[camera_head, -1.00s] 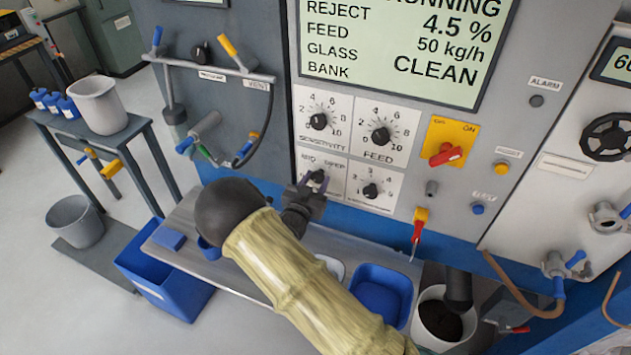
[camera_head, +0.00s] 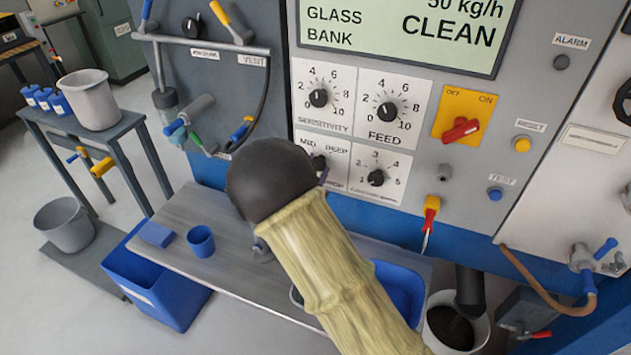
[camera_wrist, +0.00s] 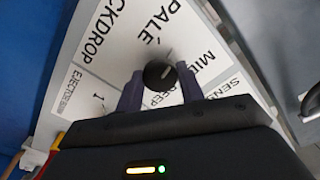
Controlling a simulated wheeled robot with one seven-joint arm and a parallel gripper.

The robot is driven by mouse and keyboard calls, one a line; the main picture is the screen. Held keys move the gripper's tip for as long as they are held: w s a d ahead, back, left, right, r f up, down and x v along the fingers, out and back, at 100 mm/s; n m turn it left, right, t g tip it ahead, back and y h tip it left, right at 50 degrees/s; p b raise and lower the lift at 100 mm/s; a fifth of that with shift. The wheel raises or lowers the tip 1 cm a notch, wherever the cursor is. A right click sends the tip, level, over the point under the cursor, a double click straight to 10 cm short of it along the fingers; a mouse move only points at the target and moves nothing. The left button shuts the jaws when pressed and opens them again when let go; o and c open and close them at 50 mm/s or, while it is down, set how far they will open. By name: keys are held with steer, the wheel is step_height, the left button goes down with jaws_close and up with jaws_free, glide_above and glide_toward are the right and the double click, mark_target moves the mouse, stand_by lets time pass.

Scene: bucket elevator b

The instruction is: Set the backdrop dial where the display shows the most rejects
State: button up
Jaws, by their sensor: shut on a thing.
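The backdrop dial (camera_wrist: 157,74) is a small black knob on a white plate in the wrist view, with the words PALE, MID and DEEP around it. A light mark on the knob is on the side near MID, but its exact setting is hard to read. My gripper (camera_wrist: 160,78) has its two purple fingers shut on the knob, one on each side. In the head view the dial (camera_head: 318,162) is mostly behind my arm. The display (camera_head: 400,30) is cut off at the top; it shows GLASS, BANK, 50 kg/h and CLEAN, and the reject line is out of view.
Nearby are the sensitivity dial (camera_head: 318,98), the feed dial (camera_head: 388,112) and the ejector dial (camera_head: 376,178). A red switch (camera_head: 461,130) sits on a yellow plate to the right. A metal shelf (camera_head: 222,225) with a blue cup (camera_head: 201,241) lies below.

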steer(key=shift+f+m+b, duration=0.15)
steer(key=shift+m+b, duration=6.9)
steer(key=shift+b, duration=3.8)
steer(key=shift+f+m+b, duration=0.1)
steer(key=shift+m+b, duration=6.95)
steer(key=shift+b, duration=3.8)
steer(key=o, duration=1)
steer(key=shift+r, duration=0.15)
